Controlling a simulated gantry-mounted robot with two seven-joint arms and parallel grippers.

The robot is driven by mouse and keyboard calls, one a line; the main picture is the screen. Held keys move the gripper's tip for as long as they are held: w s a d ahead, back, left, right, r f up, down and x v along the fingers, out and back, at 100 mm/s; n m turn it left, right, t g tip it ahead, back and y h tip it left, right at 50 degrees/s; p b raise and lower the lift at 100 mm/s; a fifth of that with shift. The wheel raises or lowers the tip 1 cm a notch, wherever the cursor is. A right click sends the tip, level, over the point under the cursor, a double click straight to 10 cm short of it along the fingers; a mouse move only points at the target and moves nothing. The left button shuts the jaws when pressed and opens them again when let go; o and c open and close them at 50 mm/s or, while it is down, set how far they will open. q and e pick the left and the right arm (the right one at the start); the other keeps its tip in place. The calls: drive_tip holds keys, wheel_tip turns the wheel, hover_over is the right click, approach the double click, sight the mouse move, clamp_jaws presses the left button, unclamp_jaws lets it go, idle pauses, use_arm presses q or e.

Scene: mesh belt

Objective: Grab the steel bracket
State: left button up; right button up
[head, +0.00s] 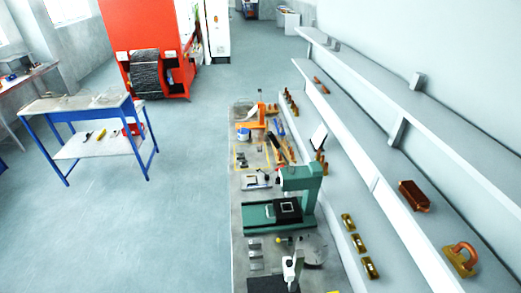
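I cannot tell for certain which thing is the steel bracket. Several small grey metal pieces (255,254) lie in a column on the near left part of the long workbench (238,222), and they are too small to make out their shape. Neither of my grippers shows in the head view.
A green press-like machine (301,178) stands mid-bench, with a white upright device (289,268) nearer. Orange and other tools crowd the far end. Shelves (400,232) on the right hold brass-coloured parts (461,259). A blue-legged table (95,147) stands left; open floor (180,200) lies between.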

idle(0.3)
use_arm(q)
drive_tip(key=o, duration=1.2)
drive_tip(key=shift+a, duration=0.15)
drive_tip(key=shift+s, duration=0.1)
